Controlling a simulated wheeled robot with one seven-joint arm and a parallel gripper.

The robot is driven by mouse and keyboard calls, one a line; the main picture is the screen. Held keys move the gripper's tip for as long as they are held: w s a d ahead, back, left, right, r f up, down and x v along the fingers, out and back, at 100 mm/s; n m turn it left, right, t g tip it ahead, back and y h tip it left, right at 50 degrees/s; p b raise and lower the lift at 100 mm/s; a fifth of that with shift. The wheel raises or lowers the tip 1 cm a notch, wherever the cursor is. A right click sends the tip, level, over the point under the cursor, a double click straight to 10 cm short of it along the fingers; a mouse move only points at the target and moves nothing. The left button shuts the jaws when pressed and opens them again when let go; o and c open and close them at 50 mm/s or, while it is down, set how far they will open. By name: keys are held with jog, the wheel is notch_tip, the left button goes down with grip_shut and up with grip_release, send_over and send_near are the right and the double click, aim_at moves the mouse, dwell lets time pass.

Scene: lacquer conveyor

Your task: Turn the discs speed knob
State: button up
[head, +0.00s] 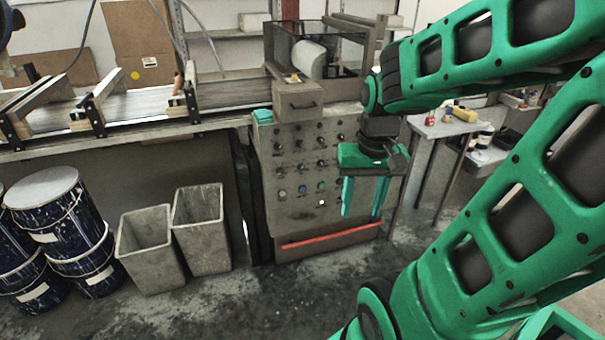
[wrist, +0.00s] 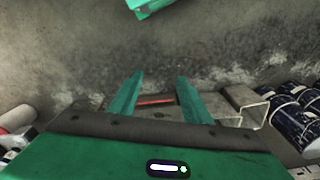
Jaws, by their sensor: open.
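A grey control panel (head: 267,190) stands in the middle of the head view, with rows of dark knobs and several coloured buttons. I cannot tell which of its knobs (head: 299,143) is the discs speed knob, as the labels are too small to read. My gripper (head: 361,213) hangs in front of the panel's right side, its two green fingers pointing down, apart and empty. It hides part of the panel's lower right. In the wrist view my gripper (wrist: 157,85) is also open with nothing between the fingers. A red strip (head: 330,236) runs along the panel's base.
A conveyor (head: 140,105) runs to the left of the panel. Two grey bins (head: 202,230) and several blue paint-stained drums (head: 55,205) stand below it. A small table (head: 440,126) with bottles is at the right. The floor before the panel is clear.

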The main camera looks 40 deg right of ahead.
jog(key=w+a+f+m+t+y, duration=0.1)
jog(key=w+f+m+t+y, duration=0.15)
jog(key=w+f, duration=0.65)
jog(key=w+f+m+t+y, duration=0.2)
jog(key=w+f+m+t, duration=0.1)
jog(key=w, duration=1.2)
jog(key=w+a+f+m+t+y, duration=0.1)
jog(key=w+f+m+t+y, duration=0.15)
jog(key=w+f, duration=0.65)
jog(key=m+t+h, duration=0.9)
jog(key=m+h, duration=0.1)
jog(key=m, duration=1.1)
send_near(302, 168)
jog(key=w, duration=0.2)
jog(key=w+d, duration=0.1)
jog(key=w, duration=0.4)
jog(key=shift+w+d+f, duration=0.1)
jog(key=shift+w+d, duration=0.1)
jog(key=shift+w, duration=0.1)
jog(key=c, duration=1)
